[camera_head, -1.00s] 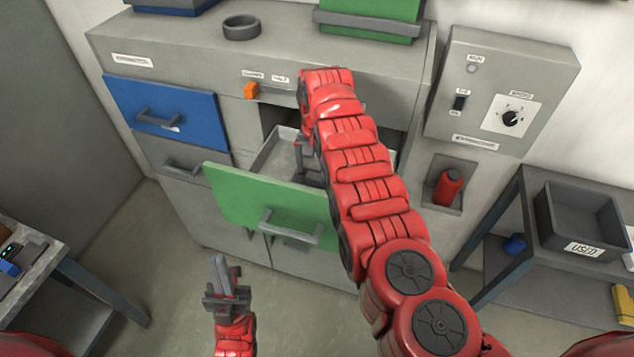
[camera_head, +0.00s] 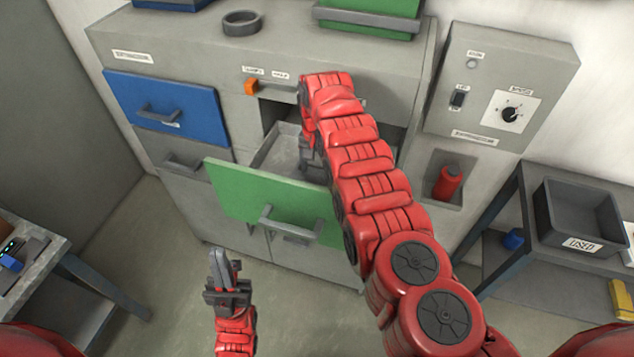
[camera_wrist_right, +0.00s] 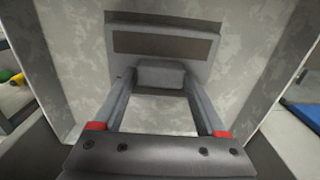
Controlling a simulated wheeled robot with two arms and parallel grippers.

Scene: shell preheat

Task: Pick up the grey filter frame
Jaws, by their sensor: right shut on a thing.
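The grey filter frame (camera_wrist_right: 205,42) shows in the right wrist view as a flat grey piece with a dark strip and a small block-like grip (camera_wrist_right: 160,76). My right gripper (camera_wrist_right: 160,82) has its fingers on both sides of that grip, shut on it. In the head view my right gripper (camera_head: 308,165) reaches down into the open green-fronted drawer (camera_head: 262,196). My forearm hides much of it there, and I cannot make out the frame in that view. My left gripper (camera_head: 222,262) is low in front of the cabinet, its fingers together and empty.
A blue drawer (camera_head: 190,112) is closed at left. A control box (camera_head: 500,80) and a red bottle (camera_head: 448,182) are at right. A grey bin marked USED (camera_head: 545,225) stands on a side table. Another table (camera_head: 45,262) is at far left.

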